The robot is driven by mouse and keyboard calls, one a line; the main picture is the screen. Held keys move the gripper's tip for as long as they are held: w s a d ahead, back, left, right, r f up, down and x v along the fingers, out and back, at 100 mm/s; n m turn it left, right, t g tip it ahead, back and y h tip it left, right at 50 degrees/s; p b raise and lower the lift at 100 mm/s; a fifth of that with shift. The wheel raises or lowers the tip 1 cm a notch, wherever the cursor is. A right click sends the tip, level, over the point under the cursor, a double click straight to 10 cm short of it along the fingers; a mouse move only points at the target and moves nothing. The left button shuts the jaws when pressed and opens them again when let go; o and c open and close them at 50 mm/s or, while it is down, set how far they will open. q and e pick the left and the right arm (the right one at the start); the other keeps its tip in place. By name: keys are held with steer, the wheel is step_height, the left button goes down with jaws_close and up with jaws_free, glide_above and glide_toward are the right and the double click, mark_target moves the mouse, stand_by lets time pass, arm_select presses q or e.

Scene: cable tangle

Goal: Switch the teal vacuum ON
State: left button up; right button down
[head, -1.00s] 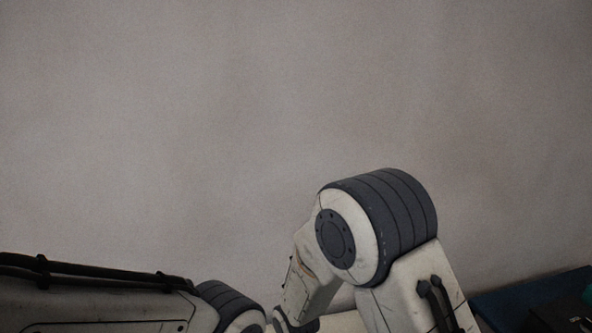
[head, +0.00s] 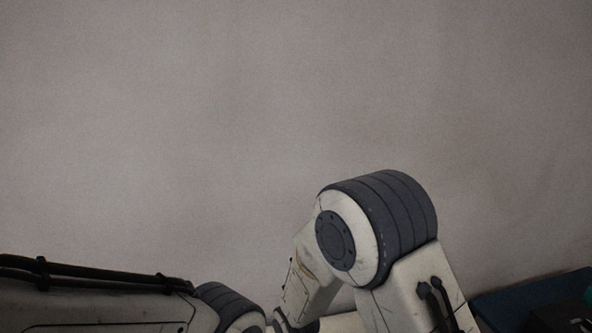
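A small patch of teal (head: 588,294) shows at the far right edge of the head view, low down. It is cut off by the frame, so I cannot tell whether it is the vacuum. No switch is visible. Links of my two arms fill the lower part of the view. Neither of my grippers can be seen; both lie outside the frame or behind the arm links.
A plain grey wall (head: 250,120) fills most of the view. A dark blue surface (head: 510,300) lies at the lower right, with a black object (head: 560,318) on it. A pale strip of surface shows between my arm links at the bottom.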

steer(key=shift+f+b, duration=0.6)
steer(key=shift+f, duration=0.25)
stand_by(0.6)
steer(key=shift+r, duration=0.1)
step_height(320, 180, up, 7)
steer(key=p, duration=0.6)
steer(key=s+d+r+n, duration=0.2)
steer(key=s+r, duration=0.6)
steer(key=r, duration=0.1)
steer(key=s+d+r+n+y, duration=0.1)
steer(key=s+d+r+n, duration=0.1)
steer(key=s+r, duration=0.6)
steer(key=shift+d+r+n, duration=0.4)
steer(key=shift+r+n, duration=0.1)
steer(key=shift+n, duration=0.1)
